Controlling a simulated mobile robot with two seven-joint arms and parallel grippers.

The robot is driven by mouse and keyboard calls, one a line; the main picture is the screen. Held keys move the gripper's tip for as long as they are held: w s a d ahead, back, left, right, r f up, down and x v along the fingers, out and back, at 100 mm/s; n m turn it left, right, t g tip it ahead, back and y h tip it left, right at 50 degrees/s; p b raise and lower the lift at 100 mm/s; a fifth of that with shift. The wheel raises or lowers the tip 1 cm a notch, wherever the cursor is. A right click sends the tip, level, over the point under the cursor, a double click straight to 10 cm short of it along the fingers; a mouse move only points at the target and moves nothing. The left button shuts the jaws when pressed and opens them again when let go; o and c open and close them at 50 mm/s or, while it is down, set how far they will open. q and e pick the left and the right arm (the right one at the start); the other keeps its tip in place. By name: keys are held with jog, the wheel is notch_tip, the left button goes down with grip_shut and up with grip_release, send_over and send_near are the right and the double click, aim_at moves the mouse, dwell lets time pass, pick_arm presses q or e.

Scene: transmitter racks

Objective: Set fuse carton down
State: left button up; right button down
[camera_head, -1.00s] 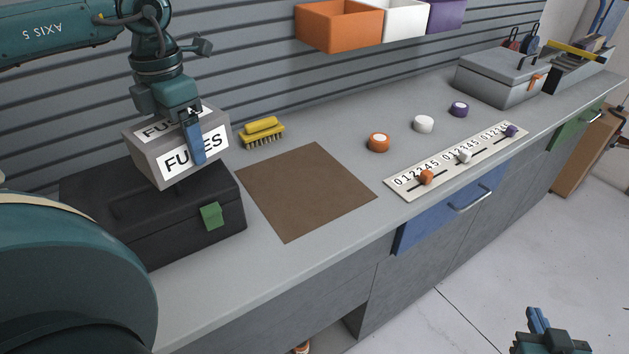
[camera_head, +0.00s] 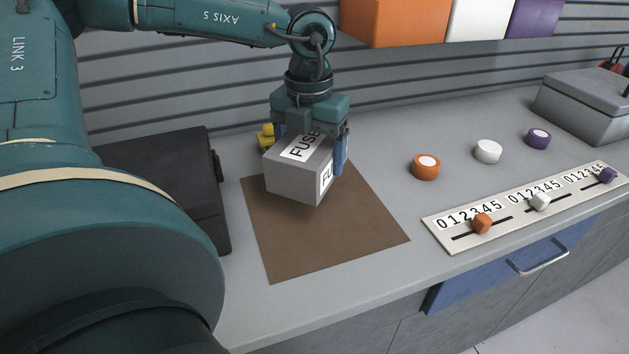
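The fuse carton (camera_head: 295,180) is a grey box with white FUSES labels. It hangs slightly tilted over the back part of the brown mat (camera_head: 325,237); I cannot tell whether its lower edge touches the mat. My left gripper (camera_head: 318,158) comes down from above and is shut on the carton, with a blue finger on its right side. The other finger is hidden. My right gripper is not in view.
A black case (camera_head: 155,180) stands left of the mat. A yellow brush (camera_head: 265,138) is partly hidden behind the carton. Orange (camera_head: 425,167), white (camera_head: 488,151) and purple (camera_head: 538,138) knobs and a slider panel (camera_head: 458,235) lie to the right. The mat's front is clear.

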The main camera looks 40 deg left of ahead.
aim_at(310, 139)
pick_arm(q)
jog(key=shift+f, duration=2.6)
jog(key=o, duration=1.2)
jog(key=shift+o, duration=0.2)
notch_tip(310, 139, up, 12)
jog(key=shift+r, duration=0.1)
